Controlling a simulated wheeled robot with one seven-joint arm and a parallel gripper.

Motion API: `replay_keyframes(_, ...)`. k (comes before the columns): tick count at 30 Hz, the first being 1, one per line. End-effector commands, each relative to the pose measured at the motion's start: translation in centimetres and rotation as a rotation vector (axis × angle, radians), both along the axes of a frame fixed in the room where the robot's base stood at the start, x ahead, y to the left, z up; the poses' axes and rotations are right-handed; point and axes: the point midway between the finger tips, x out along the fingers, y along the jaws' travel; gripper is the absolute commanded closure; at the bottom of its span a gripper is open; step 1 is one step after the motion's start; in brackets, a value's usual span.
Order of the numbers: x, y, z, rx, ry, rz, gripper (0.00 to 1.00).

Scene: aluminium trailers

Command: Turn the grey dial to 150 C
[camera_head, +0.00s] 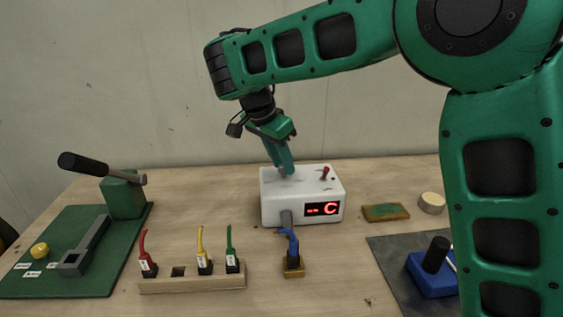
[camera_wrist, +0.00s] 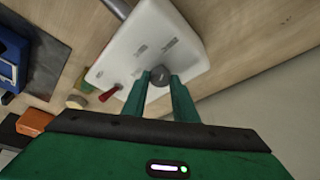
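A white box (camera_head: 302,191) stands on the table, with a dark red-lit display (camera_head: 323,209) reading "-- C" on its front. A red lever switch (camera_head: 324,173) is at its top right. My gripper (camera_head: 284,171) points down at the top left of the box. In the wrist view, the grey dial (camera_wrist: 160,75) sits on the white top face, between the two green fingertips of my gripper (camera_wrist: 159,78). The fingers are parted around the dial; whether they press on it is unclear. In the head view the dial is mostly hidden by the fingers.
A blue plug (camera_head: 292,245) stands in front of the box. A wooden holder (camera_head: 192,284) has red, yellow and green plugs. A green board (camera_head: 50,270) with a black-handled lever is left. A green-topped sponge (camera_head: 385,212), a round pale piece (camera_head: 432,203) and a blue block (camera_head: 434,278) are right.

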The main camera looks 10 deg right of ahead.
Motion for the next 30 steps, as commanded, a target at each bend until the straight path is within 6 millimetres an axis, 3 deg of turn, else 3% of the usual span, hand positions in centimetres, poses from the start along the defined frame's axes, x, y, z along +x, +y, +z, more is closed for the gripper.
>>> replay_keyframes(2,0.06,0.06,0.03,0.000,-0.002,0.002,0.96)
replay_keyframes(14,0.07,-0.06,0.08,0.002,-0.004,0.059,0.96)
replay_keyframes(30,-0.10,-0.52,0.21,0.002,-0.007,0.497,0.96)
